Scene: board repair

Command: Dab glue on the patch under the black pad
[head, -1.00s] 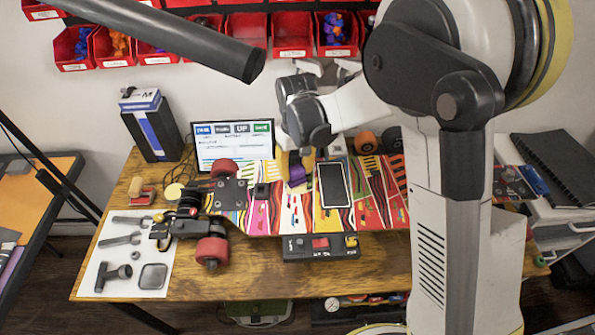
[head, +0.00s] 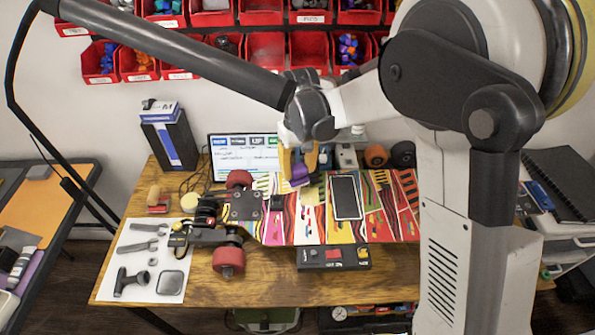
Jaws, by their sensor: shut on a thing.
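The patterned skateboard deck (head: 392,222) lies across the bench with its wheels at the left. A small black pad (head: 277,203) sits on the deck, left of centre. I cannot make out a patch beneath it. A pale yellow square (head: 313,194) lies on the deck to the pad's right. My gripper (head: 298,171) is above the deck, just behind and right of the pad. It is shut on a small purple item (head: 299,176), with yellow parts beside it. The item's tip is too small to tell, and it appears apart from the pad.
A phone (head: 346,198) lies on the deck right of the yellow square. A screen (head: 232,145) stands behind the deck. A black control box (head: 333,257) is at the front edge. Tools lie on a white sheet (head: 127,250) at left. Red bins (head: 265,52) hang above.

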